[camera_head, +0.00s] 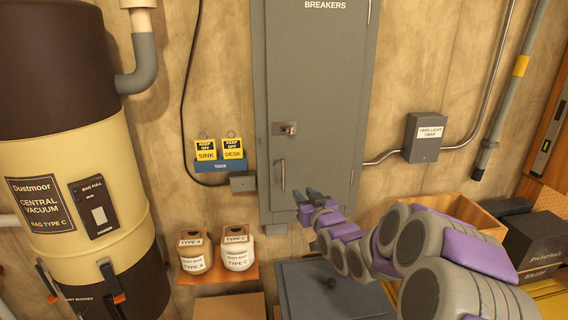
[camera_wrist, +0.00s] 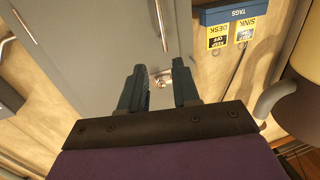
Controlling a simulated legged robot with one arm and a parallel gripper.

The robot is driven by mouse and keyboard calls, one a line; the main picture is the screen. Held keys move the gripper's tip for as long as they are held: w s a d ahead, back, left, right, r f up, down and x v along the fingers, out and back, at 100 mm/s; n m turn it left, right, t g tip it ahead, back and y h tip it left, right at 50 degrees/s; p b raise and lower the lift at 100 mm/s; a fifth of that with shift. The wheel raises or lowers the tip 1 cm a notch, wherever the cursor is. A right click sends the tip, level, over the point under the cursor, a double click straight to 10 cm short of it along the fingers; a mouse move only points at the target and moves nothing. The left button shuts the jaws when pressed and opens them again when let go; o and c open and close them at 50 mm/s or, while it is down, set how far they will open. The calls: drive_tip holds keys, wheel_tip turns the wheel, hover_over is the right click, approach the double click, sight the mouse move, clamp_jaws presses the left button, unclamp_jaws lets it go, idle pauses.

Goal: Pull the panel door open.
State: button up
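The grey breaker panel door (camera_head: 320,80) looks closed, flush in its frame. A vertical bar handle (camera_head: 282,175) is low on its left side, with a small metal latch plate (camera_head: 284,129) above it. My gripper (camera_head: 307,194) is just right of and a little below the handle, apart from it in the picture. In the wrist view, which looks upside down, my gripper (camera_wrist: 160,85) is open with nothing held. The latch (camera_wrist: 160,78) shows in the gap between its fingers, and the handle (camera_wrist: 164,25) lies beyond at the top.
A blue tag holder (camera_head: 220,165) and small box (camera_head: 243,182) are on the wall left of the panel. Dust bag canisters (camera_head: 238,252) sit on a shelf below. A central vacuum (camera_head: 75,160) stands left. A grey cabinet (camera_head: 330,290) is under my arm. A timer box (camera_head: 424,137) hangs right.

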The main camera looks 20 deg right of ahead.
sight(283, 169)
drive_tip(key=w, duration=1.1)
drive_tip(key=w+p, duration=0.1)
drive_tip(key=w, duration=0.4)
drive_tip(key=shift+w+d+r, duration=0.25)
drive_tip(key=shift+w, duration=0.15)
drive_tip(key=shift+w+d+f, duration=0.1)
drive_tip(key=shift+w, duration=0.15)
drive_tip(key=shift+d, duration=0.1)
drive_tip(key=shift+d, duration=0.15)
clamp_jaws()
